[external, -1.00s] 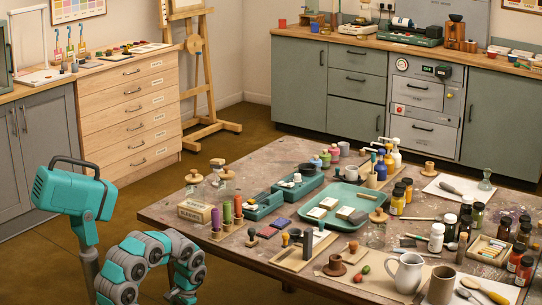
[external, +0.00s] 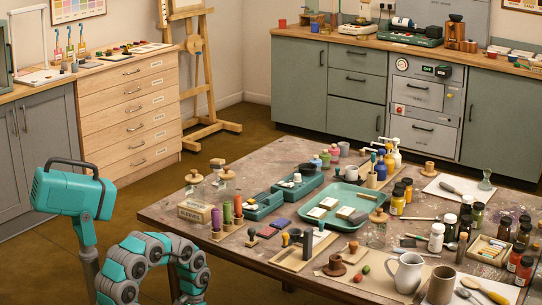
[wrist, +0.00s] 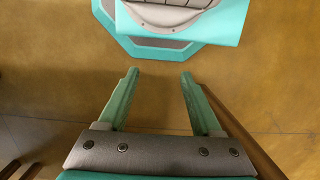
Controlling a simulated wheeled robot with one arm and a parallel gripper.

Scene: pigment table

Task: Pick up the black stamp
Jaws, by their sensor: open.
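A small dark stamp-like piece with a rounded handle (external: 251,235) stands upright near the front left of the table (external: 165,212) in the external view, beside the red and blue pads. It looks like the black stamp, but it is too small to be sure. My gripper (wrist: 157,73) shows in the wrist view, open and empty, with its two green fingers apart over the brown floor. The stamp is not in the wrist view. In the external view my arm is at the bottom left, before the table, and its gripper end is out of frame.
Beside the dark piece are a red pad (external: 268,232), green and purple spools (external: 227,215) and a wooden board (external: 300,250) with small upright tools. Glass jars (external: 227,185) stand behind. A white jug (external: 408,272) is at the front. Brown edges flank my gripper in the wrist view.

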